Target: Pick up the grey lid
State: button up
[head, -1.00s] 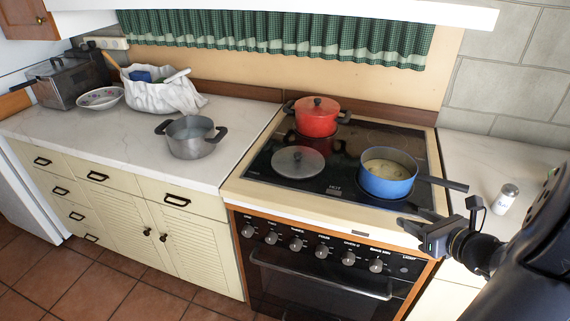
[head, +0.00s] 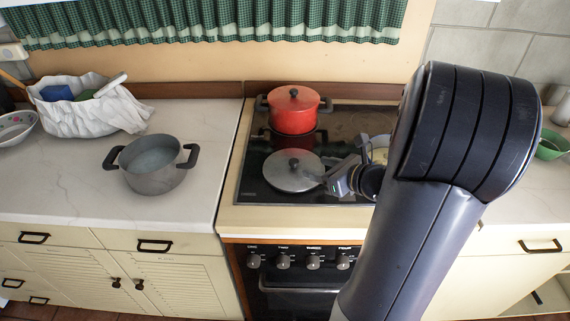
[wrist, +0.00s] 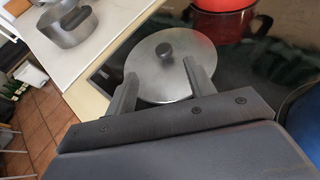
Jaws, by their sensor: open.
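The grey lid (head: 280,177) is a round metal disc with a dark knob. It lies flat on the left front part of the black stove top. My gripper (head: 328,175) is just right of the lid, its fingers reaching towards it. In the wrist view the lid (wrist: 152,85) lies ahead between the open fingers of my gripper (wrist: 160,72). The fingertips overlap the lid's near part in the picture, and the knob is beyond them. Nothing is held. I cannot tell whether the fingers touch the lid.
A red pot (head: 294,114) stands behind the lid. A blue pan (wrist: 299,122) is close on the right, mostly hidden by my arm in the head view. A grey pot (head: 152,178) stands on the left counter (head: 70,185). A green bowl (head: 551,149) is far right.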

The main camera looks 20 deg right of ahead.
aim_at(294, 160)
jog(key=x, duration=0.9)
jog(key=shift+w+d+f+p, duration=0.1)
jog(key=shift+d+f+p, duration=0.1)
jog(key=shift+p, duration=0.1)
grip_shut()
jog(key=shift+r, duration=0.1)
